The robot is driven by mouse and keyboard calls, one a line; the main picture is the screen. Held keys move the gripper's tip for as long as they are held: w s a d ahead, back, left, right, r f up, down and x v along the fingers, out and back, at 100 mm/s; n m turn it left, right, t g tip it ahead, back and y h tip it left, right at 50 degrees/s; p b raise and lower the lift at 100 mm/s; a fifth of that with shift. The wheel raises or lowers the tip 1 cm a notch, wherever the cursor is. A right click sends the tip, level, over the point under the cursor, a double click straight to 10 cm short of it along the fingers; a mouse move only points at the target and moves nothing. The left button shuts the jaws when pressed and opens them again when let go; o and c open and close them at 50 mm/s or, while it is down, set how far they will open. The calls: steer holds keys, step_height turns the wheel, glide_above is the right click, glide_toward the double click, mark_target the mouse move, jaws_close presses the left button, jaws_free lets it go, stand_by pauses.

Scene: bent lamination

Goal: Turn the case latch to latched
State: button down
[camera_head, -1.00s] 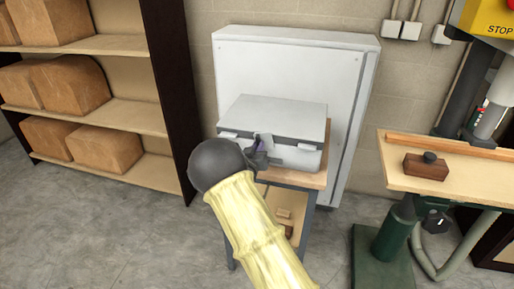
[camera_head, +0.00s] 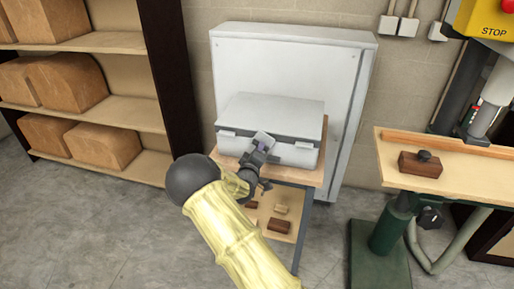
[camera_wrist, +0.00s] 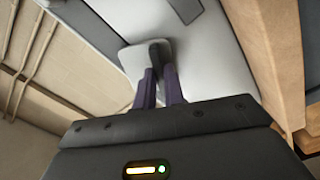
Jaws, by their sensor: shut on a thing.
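The grey case (camera_head: 275,110) lies closed on a small wooden-topped stand, with light catches along its front edge. My gripper (camera_head: 262,158) is at the middle of the case's front, partly hiding the latch there. In the wrist view, my gripper (camera_wrist: 160,82) has its two purple fingers close together around a dark latch handle (camera_wrist: 159,48). The handle stands out in front of a pale plate on the case (camera_wrist: 205,62). The fingers hide the handle's lower part, and I cannot tell the latch's exact angle.
The stand's wooden top (camera_head: 312,177) has little bare room around the case. Small wood blocks (camera_head: 279,226) lie on its lower shelf. A tall grey cabinet (camera_head: 290,60) stands behind. Shelves (camera_head: 90,43) are at left, and a drill-press table (camera_head: 460,175) at right.

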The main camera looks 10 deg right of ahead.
steer(key=n, duration=0.3)
steer(key=d+n, duration=0.1)
steer(key=n, duration=0.1)
steer(key=shift+s+f+n+p, duration=0.2)
steer(key=shift+s+n+p, duration=0.05)
steer(key=shift+n+p, duration=0.1)
stand_by(0.3)
steer(key=c, duration=1.5)
jaws_free()
steer(key=shift+s, duration=0.1)
steer(key=b+v, duration=0.1)
steer(key=v, duration=1.6)
steer(key=shift+s+a+b, duration=0.1)
steer(key=shift+a+b, duration=0.05)
steer(key=shift+b, duration=0.25)
